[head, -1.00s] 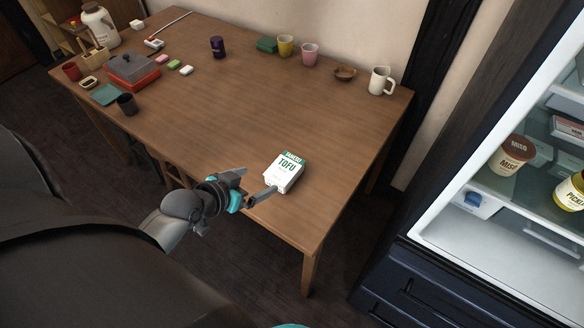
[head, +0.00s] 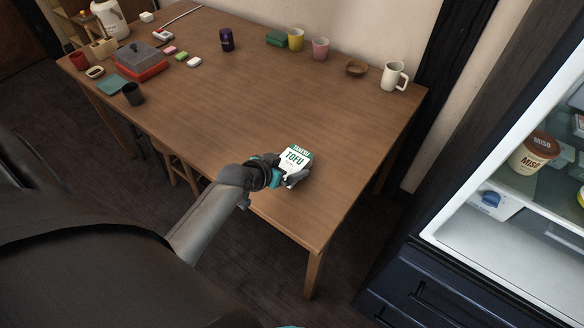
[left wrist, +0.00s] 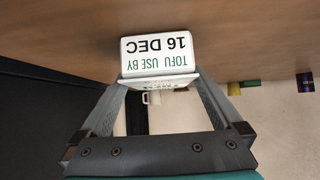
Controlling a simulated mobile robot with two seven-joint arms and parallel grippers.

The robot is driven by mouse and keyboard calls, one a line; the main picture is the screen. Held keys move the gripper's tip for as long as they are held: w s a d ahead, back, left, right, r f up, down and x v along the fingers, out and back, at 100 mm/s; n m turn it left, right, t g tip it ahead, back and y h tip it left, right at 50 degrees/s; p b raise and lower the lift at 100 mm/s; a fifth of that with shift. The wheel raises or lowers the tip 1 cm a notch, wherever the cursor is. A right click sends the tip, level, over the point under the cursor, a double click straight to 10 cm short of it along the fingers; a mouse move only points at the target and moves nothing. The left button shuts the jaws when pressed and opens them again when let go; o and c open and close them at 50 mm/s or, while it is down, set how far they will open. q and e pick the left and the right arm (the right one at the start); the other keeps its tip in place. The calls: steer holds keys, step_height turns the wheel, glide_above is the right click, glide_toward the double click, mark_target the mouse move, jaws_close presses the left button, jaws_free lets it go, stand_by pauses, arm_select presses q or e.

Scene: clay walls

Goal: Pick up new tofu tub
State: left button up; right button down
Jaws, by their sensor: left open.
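The tofu tub (head: 296,157), white with a green band and the word TOFU, stands on the table near its front right edge. In the left wrist view the tub (left wrist: 158,52) shows upside-down print reading TOFU USE BY 16 DEC. My left gripper (head: 284,173) is at the near side of the tub. In the left wrist view the open left gripper (left wrist: 161,84) has one finger on either side of the tub's near end. Whether the fingers touch it I cannot tell. My right gripper is not in view.
The wooden table (head: 220,110) is clear around the tub. A white mug (head: 394,76), a brown bowl (head: 356,69) and pink cup (head: 320,49) stand at the back. An open fridge (head: 470,235) with a miso tub (head: 534,152) is at the right.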

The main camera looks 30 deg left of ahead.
arm_select(q)
steer(key=shift+b+x, duration=0.3)
steer(key=shift+x, duration=0.95)
steer(key=shift+c, duration=0.2)
steer(key=c, duration=1.4)
steer(key=shift+c, duration=0.2)
steer(key=shift+r, duration=0.15)
